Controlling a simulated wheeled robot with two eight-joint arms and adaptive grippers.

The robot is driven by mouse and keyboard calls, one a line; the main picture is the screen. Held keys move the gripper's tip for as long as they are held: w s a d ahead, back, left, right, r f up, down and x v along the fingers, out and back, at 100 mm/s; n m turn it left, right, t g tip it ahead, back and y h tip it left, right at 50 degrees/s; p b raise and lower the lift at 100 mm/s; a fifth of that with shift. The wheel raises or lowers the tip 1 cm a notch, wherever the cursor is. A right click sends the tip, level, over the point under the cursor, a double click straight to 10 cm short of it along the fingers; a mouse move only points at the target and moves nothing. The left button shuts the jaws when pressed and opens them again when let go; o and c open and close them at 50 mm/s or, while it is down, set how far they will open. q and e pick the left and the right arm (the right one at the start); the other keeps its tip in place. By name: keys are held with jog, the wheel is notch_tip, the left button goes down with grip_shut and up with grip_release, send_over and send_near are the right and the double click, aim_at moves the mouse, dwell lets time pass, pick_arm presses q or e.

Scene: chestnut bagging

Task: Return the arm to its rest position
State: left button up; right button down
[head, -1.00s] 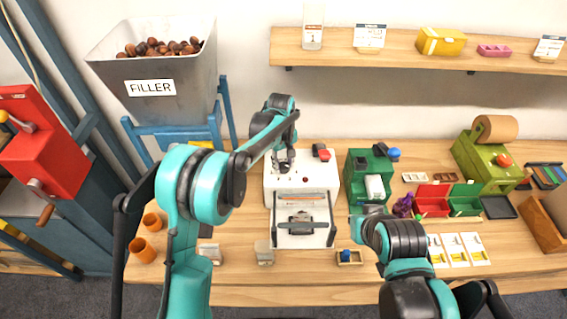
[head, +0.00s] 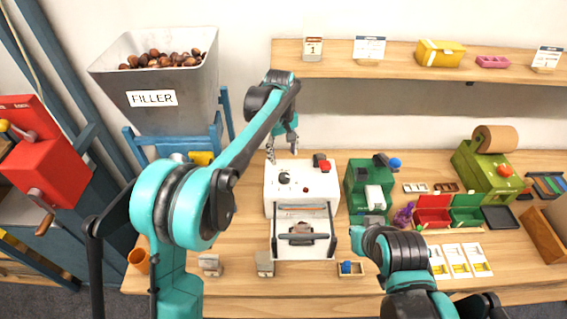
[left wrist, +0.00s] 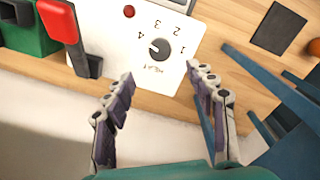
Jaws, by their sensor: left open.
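My left arm (head: 180,205) comes in from the left and reaches toward the back of the table. Its gripper (head: 282,150) is open and empty, at the rear edge of the white machine (head: 305,180). In the left wrist view the two fingers (left wrist: 161,75) are spread apart with nothing between them. The machine's dial (left wrist: 160,46) lies just beyond the fingertips there. My right arm (head: 400,262) is bent at the lower right. Its gripper is not visible.
A grey filler hopper (head: 190,105) of chestnuts stands at the left, beside a red machine (head: 50,160). A green machine (head: 358,190) is right of the white one. A wooden shelf (head: 400,70) runs along the wall above. Orange cup (head: 138,260) stands at the table's left.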

pick_arm(q)
jog(key=shift+r, duration=0.75)
